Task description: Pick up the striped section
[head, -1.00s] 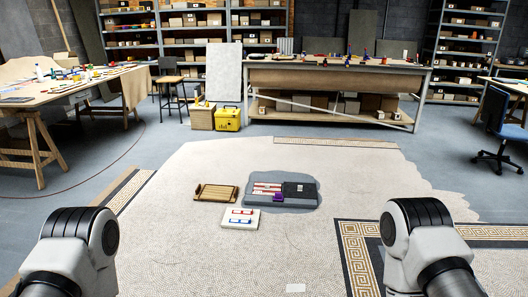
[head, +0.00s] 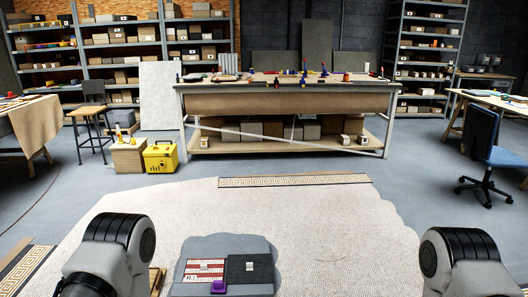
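A red-and-white striped section (head: 206,271) lies at the left of a low grey bed on the mosaic floor (head: 330,230), at the bottom of the head view. A dark square panel (head: 250,268) sits right beside it. A purple piece (head: 218,287) is at the striped section's front edge, and I cannot tell if they touch. My left and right arms show only as upper links at the bottom corners. Neither gripper is in view.
A brown edge (head: 157,281) shows beside my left arm. Ahead stand a workbench (head: 290,103), a yellow box (head: 160,157) and a stool (head: 90,122). A blue chair (head: 490,150) is at right. The floor between is clear.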

